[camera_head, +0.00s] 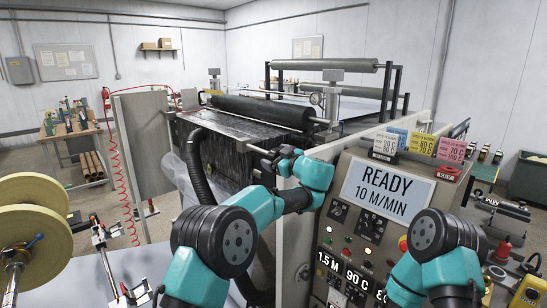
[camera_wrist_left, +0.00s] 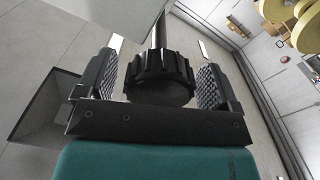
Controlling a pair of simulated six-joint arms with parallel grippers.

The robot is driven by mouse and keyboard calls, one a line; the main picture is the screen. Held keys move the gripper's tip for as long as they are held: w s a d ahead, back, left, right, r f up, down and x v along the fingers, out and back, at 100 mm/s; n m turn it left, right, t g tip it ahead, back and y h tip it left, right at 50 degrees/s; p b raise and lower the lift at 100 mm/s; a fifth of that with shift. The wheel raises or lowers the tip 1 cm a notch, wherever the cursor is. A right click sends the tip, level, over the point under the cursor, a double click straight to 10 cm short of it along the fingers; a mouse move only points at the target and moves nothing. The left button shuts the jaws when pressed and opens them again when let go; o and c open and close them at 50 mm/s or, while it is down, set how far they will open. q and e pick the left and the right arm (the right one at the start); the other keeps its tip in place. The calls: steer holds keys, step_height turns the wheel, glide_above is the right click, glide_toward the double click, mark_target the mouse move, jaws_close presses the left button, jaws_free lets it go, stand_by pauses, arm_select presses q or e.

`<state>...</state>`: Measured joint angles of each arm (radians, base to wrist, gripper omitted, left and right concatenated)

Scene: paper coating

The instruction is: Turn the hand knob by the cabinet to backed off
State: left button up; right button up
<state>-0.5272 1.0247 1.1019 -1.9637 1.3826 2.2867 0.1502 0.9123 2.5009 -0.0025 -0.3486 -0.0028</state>
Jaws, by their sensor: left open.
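The hand knob (camera_wrist_left: 160,78) is black and fluted, on a dark shaft, in the left wrist view. My left gripper (camera_wrist_left: 158,88) is open, with one ridged finger pad on each side of the knob. Gaps show between the pads and the knob's rim. In the head view my left gripper (camera_head: 268,168) is at the machine's side, left of the cabinet (camera_head: 345,235); the knob is hard to make out there. The cabinet's display (camera_head: 388,190) reads READY 10 M/MIN. My right arm's upper part shows at the lower right; its gripper is out of view.
A black roller (camera_head: 265,112) lies across the machine behind my left gripper. A black corrugated hose (camera_head: 197,165) hangs left of it. Coloured cards (camera_head: 420,143) stand on the cabinet's top. Yellowish reels (camera_head: 30,220) stand at the far left.

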arm_select(q)
steer(key=shift+w+a, duration=0.4)
steer(key=shift+w, duration=0.15)
steer(key=shift+c, duration=0.4)
steer(key=c, duration=0.8)
steer(key=shift+m, duration=2.1)
steer(key=shift+c, duration=0.2)
steer(key=o, duration=0.9)
steer(key=shift+s, duration=0.1)
steer(key=v, duration=1.7)
steer(key=shift+s+d, duration=0.1)
steer(key=shift+d, duration=0.05)
